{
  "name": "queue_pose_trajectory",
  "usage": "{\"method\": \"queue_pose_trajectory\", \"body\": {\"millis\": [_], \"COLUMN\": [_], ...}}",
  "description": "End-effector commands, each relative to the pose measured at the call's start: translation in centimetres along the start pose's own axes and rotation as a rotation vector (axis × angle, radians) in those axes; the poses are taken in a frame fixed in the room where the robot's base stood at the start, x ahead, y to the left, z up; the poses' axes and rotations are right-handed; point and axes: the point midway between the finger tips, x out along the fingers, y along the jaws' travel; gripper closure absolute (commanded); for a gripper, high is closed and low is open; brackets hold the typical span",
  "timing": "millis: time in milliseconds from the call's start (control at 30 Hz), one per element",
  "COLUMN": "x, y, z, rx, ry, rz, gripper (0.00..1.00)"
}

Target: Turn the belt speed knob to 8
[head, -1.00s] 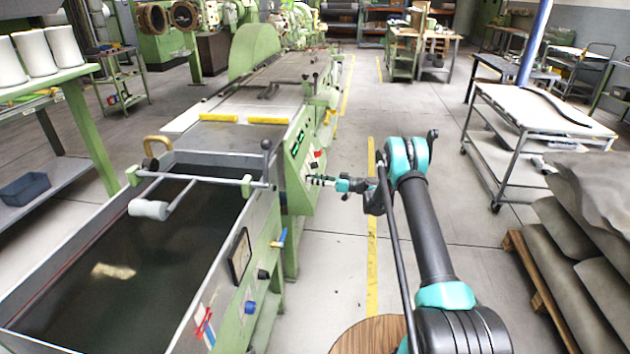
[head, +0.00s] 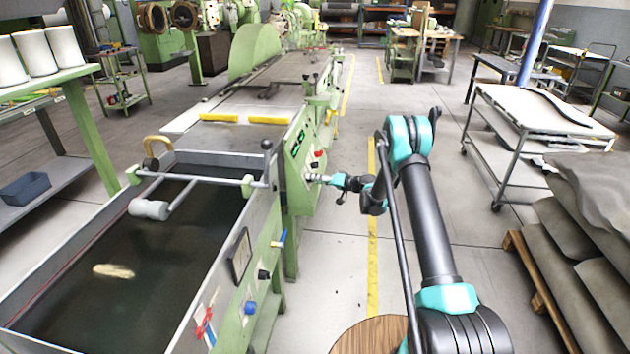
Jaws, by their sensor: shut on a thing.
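The green control panel (head: 300,158) stands on the right side of the long machine, with small green displays and a red button (head: 319,153). My gripper (head: 318,178) is at the lower right part of this panel face, reaching in from the right. It is shut on a small knob at the panel; the knob is mostly hidden by the fingers and too small to read. I cannot tell its setting or any number on the displays.
The water trough (head: 150,250) fills the lower left. The grey floor between machine and cart is open, marked by a yellow line (head: 372,270).

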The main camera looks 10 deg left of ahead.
Motion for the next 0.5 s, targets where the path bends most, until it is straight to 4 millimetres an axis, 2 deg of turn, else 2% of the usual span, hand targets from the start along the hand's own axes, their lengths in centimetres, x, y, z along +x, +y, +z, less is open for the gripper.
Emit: {"method": "queue_pose_trajectory", "body": {"millis": [500], "x": [-0.03], "y": [-0.33], "z": [-0.23], "rx": [0.450], "ry": [-0.027], "rz": [0.190], "gripper": [0.98]}}
